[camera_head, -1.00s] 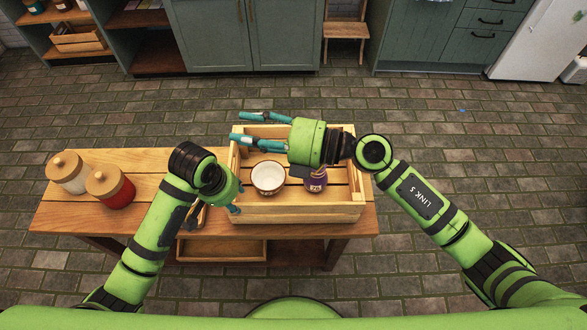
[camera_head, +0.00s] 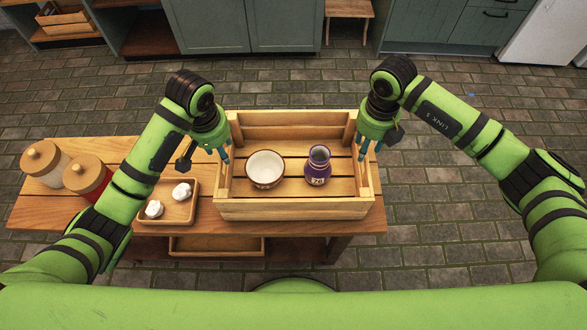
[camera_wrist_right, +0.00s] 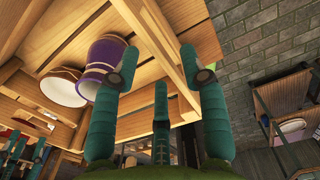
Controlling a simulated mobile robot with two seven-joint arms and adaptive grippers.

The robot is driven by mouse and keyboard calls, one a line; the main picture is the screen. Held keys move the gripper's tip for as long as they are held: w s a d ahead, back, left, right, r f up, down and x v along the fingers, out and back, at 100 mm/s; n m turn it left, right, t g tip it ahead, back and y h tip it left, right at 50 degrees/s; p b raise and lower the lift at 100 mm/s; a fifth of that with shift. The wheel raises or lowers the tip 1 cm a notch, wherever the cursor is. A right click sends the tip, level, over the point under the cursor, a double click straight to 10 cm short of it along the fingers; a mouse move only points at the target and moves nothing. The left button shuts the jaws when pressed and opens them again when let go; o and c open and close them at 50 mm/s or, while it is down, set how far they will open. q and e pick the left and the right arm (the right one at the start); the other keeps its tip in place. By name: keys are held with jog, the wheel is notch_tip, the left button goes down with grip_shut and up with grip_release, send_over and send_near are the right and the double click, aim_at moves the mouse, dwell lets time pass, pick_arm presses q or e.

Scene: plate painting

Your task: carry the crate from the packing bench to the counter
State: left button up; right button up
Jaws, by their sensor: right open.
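The wooden slatted crate (camera_head: 295,209) stands on the packing bench (camera_head: 165,229). It holds a white bowl (camera_head: 265,168) with a brown rim and a purple vase (camera_head: 318,166). My right gripper (camera_head: 370,150) is at the crate's right end wall, fingers pointing down. In the right wrist view its open fingers (camera_wrist_right: 160,75) are spread around the wall's top edge, and the vase (camera_wrist_right: 103,62) and bowl (camera_wrist_right: 62,88) show at left. My left gripper (camera_head: 220,154) is at the left end wall, its fingers apart. Whether either touches the wood I cannot tell.
A small wooden tray (camera_head: 167,221) with two white lumps sits left of the crate. Two lidded jars, one white (camera_head: 45,165) and one red (camera_head: 88,178), stand at the bench's left end. Cabinets (camera_head: 208,27) line the back; tiled floor (camera_head: 450,210) is clear at right.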

pick_arm(q)
jog(key=shift+w+f, duration=0.25)
jog(key=shift+f, duration=1.55)
jog(key=shift+w+f, duration=0.2)
jog(key=shift+f, duration=1.55)
pick_arm(e)
jog(key=shift+f, duration=3.55)
jog(key=shift+a, duration=0.1)
pick_arm(q)
grip_shut()
pick_arm(e)
grip_shut()
pick_arm(q)
jog(key=shift+w+r, duration=0.2)
jog(key=shift+r, duration=0.1)
pick_arm(e)
jog(key=shift+w+r, duration=0.2)
jog(key=shift+r, duration=0.1)
